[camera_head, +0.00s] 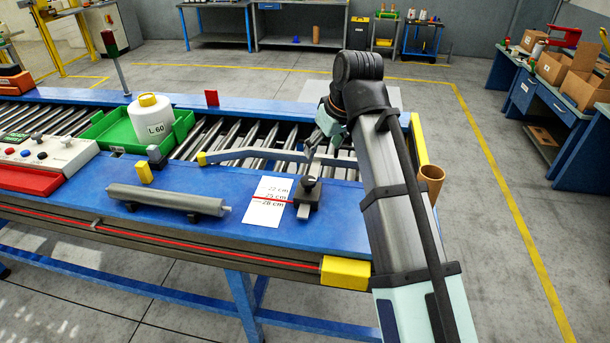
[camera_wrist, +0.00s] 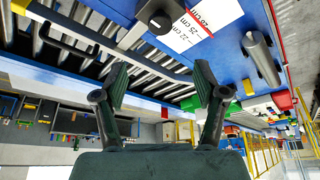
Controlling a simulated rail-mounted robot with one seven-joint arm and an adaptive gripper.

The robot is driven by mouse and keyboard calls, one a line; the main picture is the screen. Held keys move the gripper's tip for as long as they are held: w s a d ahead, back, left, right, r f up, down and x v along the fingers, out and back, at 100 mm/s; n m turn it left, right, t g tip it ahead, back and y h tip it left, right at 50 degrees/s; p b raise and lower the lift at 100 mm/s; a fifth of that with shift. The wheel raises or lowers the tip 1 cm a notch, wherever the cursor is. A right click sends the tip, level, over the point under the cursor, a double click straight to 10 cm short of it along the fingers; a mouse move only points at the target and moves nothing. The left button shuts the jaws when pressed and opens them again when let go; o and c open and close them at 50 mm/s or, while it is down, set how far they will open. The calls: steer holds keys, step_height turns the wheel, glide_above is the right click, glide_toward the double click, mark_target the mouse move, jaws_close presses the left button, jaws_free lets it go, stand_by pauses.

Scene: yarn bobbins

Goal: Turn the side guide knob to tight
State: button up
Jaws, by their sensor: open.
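The side guide knob (camera_head: 308,188) is a small dark part on a black block at the right end of the blue bench, beside a white scale card (camera_head: 268,203) reading 22, 25 and 28 cm.
A grey roller bar (camera_head: 165,199) lies on the bench to the left. A green tray (camera_head: 110,135) holds a white L-60 container (camera_head: 151,120). A control panel (camera_head: 45,155) stands farther left. A brown tube (camera_head: 429,183) stands near the bench's right end.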

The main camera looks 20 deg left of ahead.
mark_target(309, 180)
steer(key=p+x, duration=0.3)
steer(key=x, duration=1.2)
steer(key=shift+p, duration=0.4)
steer(key=c, duration=1.1)
